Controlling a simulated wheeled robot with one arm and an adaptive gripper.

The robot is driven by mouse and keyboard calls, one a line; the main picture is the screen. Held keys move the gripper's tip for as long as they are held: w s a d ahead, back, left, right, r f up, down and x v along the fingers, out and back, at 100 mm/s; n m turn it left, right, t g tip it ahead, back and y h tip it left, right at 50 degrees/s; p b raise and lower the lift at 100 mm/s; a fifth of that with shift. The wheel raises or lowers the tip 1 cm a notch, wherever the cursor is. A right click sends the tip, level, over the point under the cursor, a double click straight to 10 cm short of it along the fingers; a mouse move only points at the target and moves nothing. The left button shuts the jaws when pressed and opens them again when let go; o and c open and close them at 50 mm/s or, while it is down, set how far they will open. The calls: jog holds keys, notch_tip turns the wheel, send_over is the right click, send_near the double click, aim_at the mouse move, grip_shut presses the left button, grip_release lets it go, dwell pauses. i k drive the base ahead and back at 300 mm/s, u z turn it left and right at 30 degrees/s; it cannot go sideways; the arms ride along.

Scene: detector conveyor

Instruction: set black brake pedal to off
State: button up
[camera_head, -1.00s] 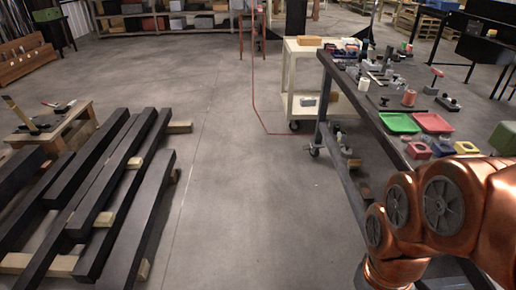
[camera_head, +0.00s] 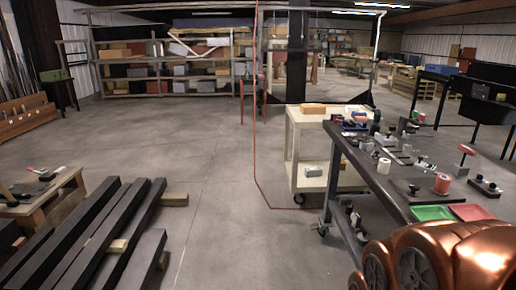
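I cannot make out a black brake pedal clearly in this view. A dark workbench (camera_head: 352,160) on the right has a caster wheel (camera_head: 323,232) at its near left leg. A cream cart (camera_head: 308,150) behind it has a small caster (camera_head: 299,198) at its front. Any pedal on these wheels is too small to tell. My copper arm links fill the lower right corner. My gripper is outside the picture.
Dark beams (camera_head: 100,235) on wooden blocks lie at the lower left, beside a low wooden bench (camera_head: 68,180). Shelves with boxes (camera_head: 180,87) stand along the back. A red hose (camera_head: 256,170) runs down to the floor. The middle floor (camera_head: 225,200) is clear.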

aim_at(317, 225)
jog(key=i, duration=3.65)
jog(key=u, duration=0.45)
